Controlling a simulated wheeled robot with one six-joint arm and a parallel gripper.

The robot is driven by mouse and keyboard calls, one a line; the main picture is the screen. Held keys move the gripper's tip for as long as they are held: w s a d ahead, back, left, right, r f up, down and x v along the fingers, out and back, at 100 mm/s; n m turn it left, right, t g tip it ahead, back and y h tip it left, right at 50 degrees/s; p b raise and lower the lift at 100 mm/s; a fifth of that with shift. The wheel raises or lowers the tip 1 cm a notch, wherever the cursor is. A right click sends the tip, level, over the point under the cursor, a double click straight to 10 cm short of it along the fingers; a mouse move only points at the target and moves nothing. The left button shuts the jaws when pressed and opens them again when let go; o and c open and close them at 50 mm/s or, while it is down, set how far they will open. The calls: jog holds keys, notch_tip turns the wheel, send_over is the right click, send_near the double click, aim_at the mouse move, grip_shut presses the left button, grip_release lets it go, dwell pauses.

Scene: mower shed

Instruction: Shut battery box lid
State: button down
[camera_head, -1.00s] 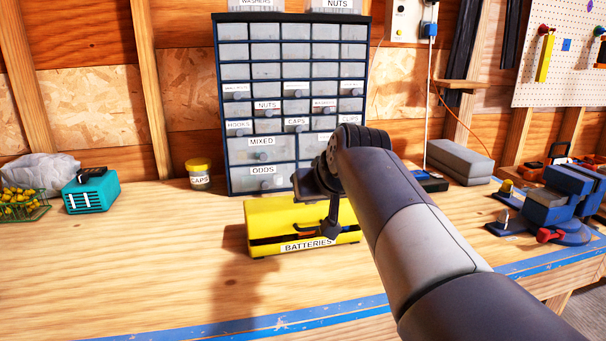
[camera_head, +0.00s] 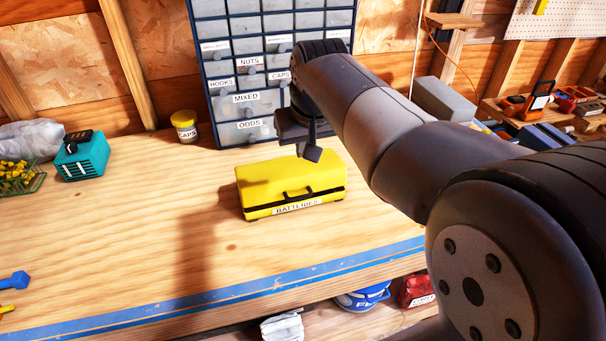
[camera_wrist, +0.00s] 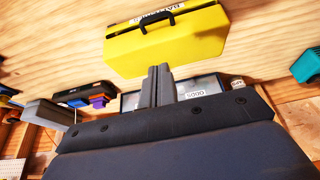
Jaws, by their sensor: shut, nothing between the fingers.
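The yellow battery box (camera_head: 291,186) sits on the workbench with its "BATTERIES" label and black handle facing front. Its lid is down, with a narrow dark line along the front between lid and base. In the wrist view the box (camera_wrist: 165,45) appears upside down, lid top and handle showing. My gripper (camera_head: 311,153) is shut and empty, pointing down above the rear part of the lid, apparently clear of it. Its closed fingers also show in the wrist view (camera_wrist: 158,80), close to the box's back edge in the picture.
A drawer cabinet (camera_head: 243,98) stands behind the box. A yellow-capped jar (camera_head: 186,127) and a teal device (camera_head: 82,157) stand to the left. Blue tape (camera_head: 250,287) runs along the bench's front edge.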

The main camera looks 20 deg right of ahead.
send_over(301, 196)
jog(key=w, duration=0.1)
notch_tip(301, 196, down, 8)
jog(key=f, duration=0.1)
jog(key=f+p, duration=0.1)
jog(key=f, duration=0.1)
jog(key=shift+s, duration=0.35)
jog(key=shift+s+f+p, duration=0.2)
jog(key=shift+f+p, duration=0.1)
jog(key=shift+f, duration=0.4)
jog(key=f+b, duration=0.1)
jog(key=b, duration=0.1)
jog(key=f+t+b, duration=0.1)
jog(key=b, duration=0.1)
jog(key=shift+s, duration=0.4)
jog(key=shift+s+f+b, duration=0.3)
jog(key=shift+f+b, duration=0.2)
jog(key=shift+b, duration=0.25)
jog(key=shift+r, duration=0.1)
